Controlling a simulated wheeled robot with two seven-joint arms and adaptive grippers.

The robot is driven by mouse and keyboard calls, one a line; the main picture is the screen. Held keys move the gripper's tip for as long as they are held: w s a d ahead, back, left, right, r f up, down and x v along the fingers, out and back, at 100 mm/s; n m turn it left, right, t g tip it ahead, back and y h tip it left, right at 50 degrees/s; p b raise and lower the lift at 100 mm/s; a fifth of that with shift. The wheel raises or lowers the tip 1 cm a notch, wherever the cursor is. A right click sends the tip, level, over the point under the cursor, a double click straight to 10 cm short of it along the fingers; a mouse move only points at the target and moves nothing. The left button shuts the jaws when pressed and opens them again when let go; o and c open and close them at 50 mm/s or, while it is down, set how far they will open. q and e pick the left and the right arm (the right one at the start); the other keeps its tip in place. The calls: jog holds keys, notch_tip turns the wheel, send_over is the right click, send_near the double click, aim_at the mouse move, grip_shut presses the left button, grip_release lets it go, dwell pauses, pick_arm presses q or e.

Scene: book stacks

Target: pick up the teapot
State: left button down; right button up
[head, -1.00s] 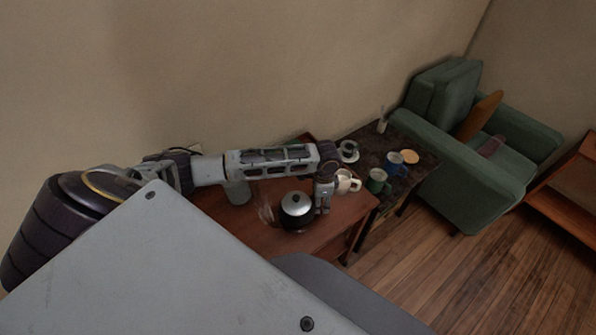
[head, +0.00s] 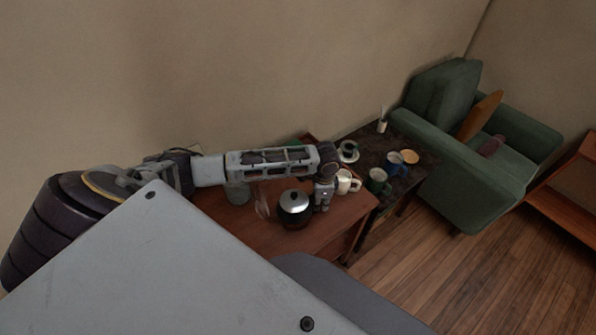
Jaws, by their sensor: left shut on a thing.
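The teapot (head: 294,207) is dark with a shiny silver lid and a black knob. It is at the reddish-brown wooden table (head: 240,220), in the middle of the head view. My left gripper (head: 322,207) points down at the teapot's right side and is shut on it, around what seems to be its handle side. The fingertips are small and partly hidden, so the exact grip is hard to see. I cannot tell whether the teapot's base touches the table. My right gripper is not in the view.
A cream mug (head: 347,183) stands close to the right of my left gripper. A dark side table (head: 365,142) holds a green mug (head: 378,182), a blue mug (head: 394,163), an orange-topped cup (head: 410,157) and a cup on a saucer (head: 348,152). A green armchair (head: 470,185) stands beyond.

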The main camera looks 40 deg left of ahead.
pick_arm(q)
jog(key=shift+w+r, duration=0.1)
jog(key=shift+r, duration=0.2)
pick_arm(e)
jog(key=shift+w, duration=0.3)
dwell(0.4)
pick_arm(q)
jog(key=shift+r, duration=1.95)
jog(key=shift+a+r, duration=0.1)
jog(key=shift+r, duration=2.55)
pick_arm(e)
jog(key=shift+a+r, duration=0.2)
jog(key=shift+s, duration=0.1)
pick_arm(q)
jog(key=shift+r, duration=0.15)
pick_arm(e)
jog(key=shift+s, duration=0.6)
